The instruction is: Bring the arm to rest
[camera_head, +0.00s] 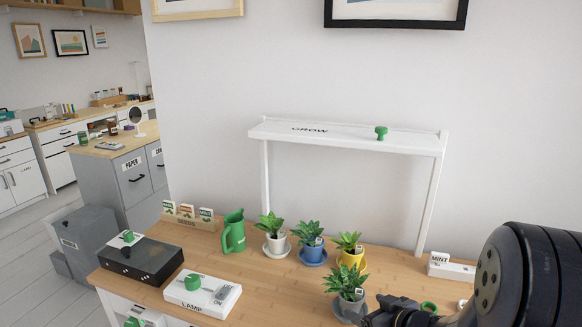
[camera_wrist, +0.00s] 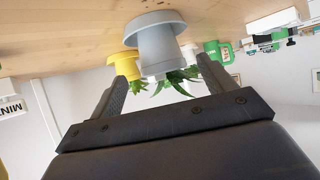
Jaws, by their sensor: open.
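My gripper (camera_head: 375,314) is at the lower right of the head view, close beside the plant in the grey pot (camera_head: 348,308). In the wrist view, which is upside down, my gripper (camera_wrist: 164,65) has its two fingers spread apart, one to each side of the grey pot (camera_wrist: 158,38). I cannot tell whether the fingers touch the pot or stop just short of it. The pot stands on the wooden desk (camera_head: 250,270). My dark arm comes in from the right and hides the desk's right front part.
Plants in a white pot (camera_head: 277,243), a blue pot (camera_head: 310,252) and a yellow pot (camera_head: 350,258) stand behind. A green jug (camera_head: 233,232), a lamp switch box (camera_head: 203,293) and a black box (camera_head: 142,259) are left. A white GROW frame (camera_head: 350,138) stands over the back; a MINT block (camera_head: 452,268) is right.

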